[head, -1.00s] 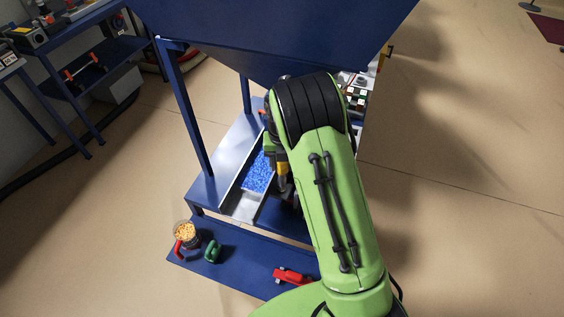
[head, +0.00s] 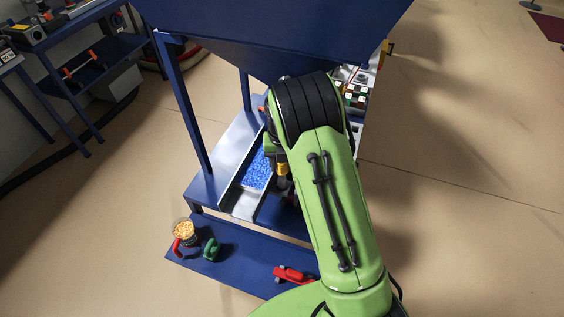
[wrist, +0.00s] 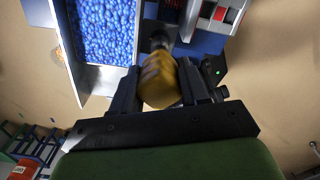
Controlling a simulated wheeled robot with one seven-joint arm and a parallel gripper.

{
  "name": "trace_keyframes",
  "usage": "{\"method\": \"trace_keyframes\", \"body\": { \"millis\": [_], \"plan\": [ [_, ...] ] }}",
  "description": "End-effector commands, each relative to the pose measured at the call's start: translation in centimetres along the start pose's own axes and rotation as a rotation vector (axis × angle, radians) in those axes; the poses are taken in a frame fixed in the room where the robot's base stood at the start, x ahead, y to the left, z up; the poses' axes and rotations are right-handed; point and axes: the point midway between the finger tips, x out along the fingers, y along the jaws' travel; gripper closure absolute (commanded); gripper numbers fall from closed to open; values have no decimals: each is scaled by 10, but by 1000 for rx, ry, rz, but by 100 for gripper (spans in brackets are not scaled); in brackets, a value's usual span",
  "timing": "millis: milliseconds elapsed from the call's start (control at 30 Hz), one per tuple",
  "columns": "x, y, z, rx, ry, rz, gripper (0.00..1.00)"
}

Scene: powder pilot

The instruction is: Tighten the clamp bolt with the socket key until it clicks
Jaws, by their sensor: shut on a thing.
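The socket key shows in the wrist view as a yellow handle (wrist: 159,82) with a dark shaft pointing away from me. My gripper (wrist: 160,68) is shut on the handle, one black finger on each side. In the head view, a yellow part of the key (head: 281,168) shows beside the trough, left of my arm. The key's far end meets a dark area near the trough's side. I cannot make out the clamp bolt, nor tell whether the socket sits on it.
A metal trough (head: 231,203) holds blue granules under a blue hopper (head: 270,35). A cup of orange pieces (head: 183,229), a green object (head: 211,249) and a red tool (head: 292,275) rest on the lower blue shelf (head: 240,275). Open floor lies to the right.

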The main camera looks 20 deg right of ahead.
Motion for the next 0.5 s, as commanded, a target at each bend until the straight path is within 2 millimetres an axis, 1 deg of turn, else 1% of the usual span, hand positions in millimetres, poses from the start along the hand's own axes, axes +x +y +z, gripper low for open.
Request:
{"method": "trace_keyframes", "body": {
  "millis": [167, 500],
  "plan": [
    [0, 0, 0, 0, -1, 0, 97],
    [8, 0, 0, 0, -1, 0, 97]
  ]
}}
